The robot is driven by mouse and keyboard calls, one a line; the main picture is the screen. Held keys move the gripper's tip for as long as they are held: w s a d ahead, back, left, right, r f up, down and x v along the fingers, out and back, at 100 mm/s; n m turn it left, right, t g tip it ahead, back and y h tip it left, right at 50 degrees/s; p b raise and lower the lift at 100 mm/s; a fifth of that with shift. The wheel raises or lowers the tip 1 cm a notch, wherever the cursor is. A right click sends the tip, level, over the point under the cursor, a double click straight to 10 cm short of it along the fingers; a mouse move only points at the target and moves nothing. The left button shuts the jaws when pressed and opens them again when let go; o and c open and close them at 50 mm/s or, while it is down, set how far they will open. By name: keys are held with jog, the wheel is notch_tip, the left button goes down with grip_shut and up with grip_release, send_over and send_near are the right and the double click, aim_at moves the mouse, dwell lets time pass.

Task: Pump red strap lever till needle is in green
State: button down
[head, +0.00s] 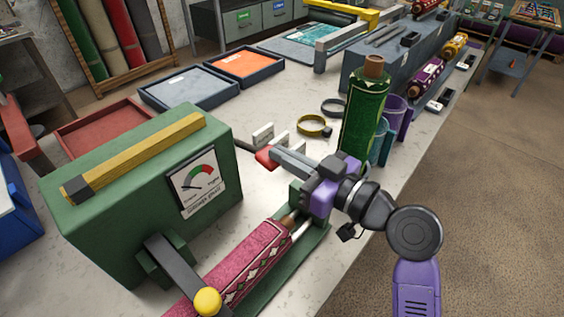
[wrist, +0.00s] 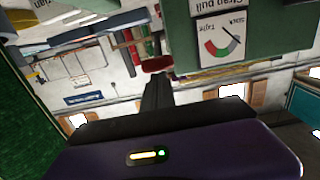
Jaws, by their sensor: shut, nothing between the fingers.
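The green strap machine (head: 130,190) stands at the left front of the bench. Its dial (head: 197,182) has grey, green and red bands. In the wrist view the dial (wrist: 222,40) is upside down, and its dark needle lies toward the grey, slack end. The red lever end (head: 264,157) sticks out past the machine's right side. My gripper (head: 276,158) is shut and empty, its fingertips right beside the red lever end. The wrist view shows the red end (wrist: 157,64) just past the fingertips; I cannot tell whether they touch.
A yellow-knobbed lever (head: 207,300) and a rolled pink rug (head: 240,268) are at the front. Trays (head: 203,88) lie farther back.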

jog(key=shift+y, duration=0.3)
jog(key=f+b, duration=0.1)
jog(key=b, duration=0.1)
jog(key=f+b, duration=0.3)
jog(key=b, duration=0.1)
jog(key=shift+s+d+f, duration=0.25)
jog(key=shift+d+f, duration=0.05)
